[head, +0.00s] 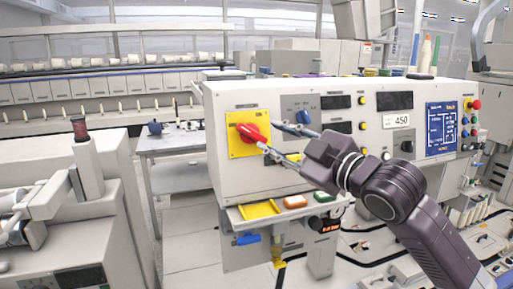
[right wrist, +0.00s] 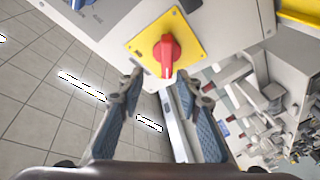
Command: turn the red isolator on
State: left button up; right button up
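The red isolator handle (head: 248,131) sits on a yellow square plate (head: 236,149) at the left end of the grey control panel. In the head view the handle slants from upper left to lower right; small marks on the plate are too small to read. My right gripper (head: 266,137) is open, its fingertips close to the handle. In the right wrist view the red handle (right wrist: 167,54) lies between and just beyond the two fingertips (right wrist: 159,77), on the yellow plate (right wrist: 188,37). Contact is not visible. My left gripper is not in view.
Displays, small buttons and a blue screen (head: 440,128) fill the panel's right. A yellow tray (head: 259,210) and coloured blocks sit below. The floor left of the panel is mostly clear.

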aim_at(255, 135)
jog(key=shift+n+g, duration=0.3)
jog(key=shift+n, duration=0.3)
jog(key=x, duration=0.2)
jog(key=p+x, duration=0.1)
jog(key=f+x, duration=0.1)
jog(key=x, duration=0.1)
jog(key=shift+w+a, duration=0.2)
jog(key=shift+a, duration=0.05)
jog(key=shift+w+a+p, duration=0.35)
jog(key=shift+w+a, duration=0.05)
jog(key=shift+w, duration=0.2)
jog(key=shift+c, duration=0.4)
jog(key=shift+f, duration=0.1)
grip_shut()
